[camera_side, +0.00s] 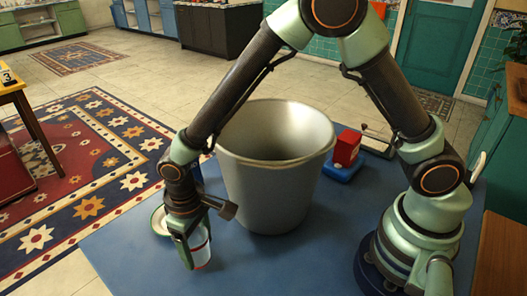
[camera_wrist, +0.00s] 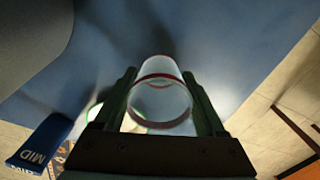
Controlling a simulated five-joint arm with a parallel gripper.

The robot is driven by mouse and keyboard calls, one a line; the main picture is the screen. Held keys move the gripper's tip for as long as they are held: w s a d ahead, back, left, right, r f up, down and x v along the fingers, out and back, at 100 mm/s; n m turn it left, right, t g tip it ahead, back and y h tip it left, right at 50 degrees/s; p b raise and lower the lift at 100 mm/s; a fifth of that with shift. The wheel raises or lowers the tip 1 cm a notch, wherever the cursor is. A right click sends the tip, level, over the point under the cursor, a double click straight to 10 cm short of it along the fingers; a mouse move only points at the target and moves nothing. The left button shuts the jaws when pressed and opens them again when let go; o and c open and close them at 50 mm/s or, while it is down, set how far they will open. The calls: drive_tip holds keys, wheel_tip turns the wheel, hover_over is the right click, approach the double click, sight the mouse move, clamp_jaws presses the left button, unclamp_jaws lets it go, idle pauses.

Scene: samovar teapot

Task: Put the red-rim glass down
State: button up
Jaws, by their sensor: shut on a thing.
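The red-rim glass (camera_side: 202,248) is clear with red bands and is held in my gripper (camera_side: 191,253) at the front left of the blue mat. In the wrist view the glass (camera_wrist: 160,100) sits between the two green fingers of my gripper (camera_wrist: 168,100), one finger on each side. I cannot tell whether its lower end touches the mat. A white saucer with a green rim (camera_side: 158,223) lies just left of my gripper, partly hidden by it. In the wrist view part of the saucer shows behind the left finger.
A big grey metal bucket (camera_side: 275,185) stands close right of my gripper. A red box (camera_side: 346,148) on a blue base (camera_side: 344,171) is beyond it. A blue block marked MID (camera_wrist: 40,145) shows in the wrist view. The blue mat (camera_side: 125,250) is bare toward the front left.

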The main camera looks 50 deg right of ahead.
drive_tip(key=shift+f, duration=0.15)
drive_tip(key=o, duration=1.4)
wheel_tip(320, 180, up, 12)
drive_tip(key=shift+r, duration=0.15)
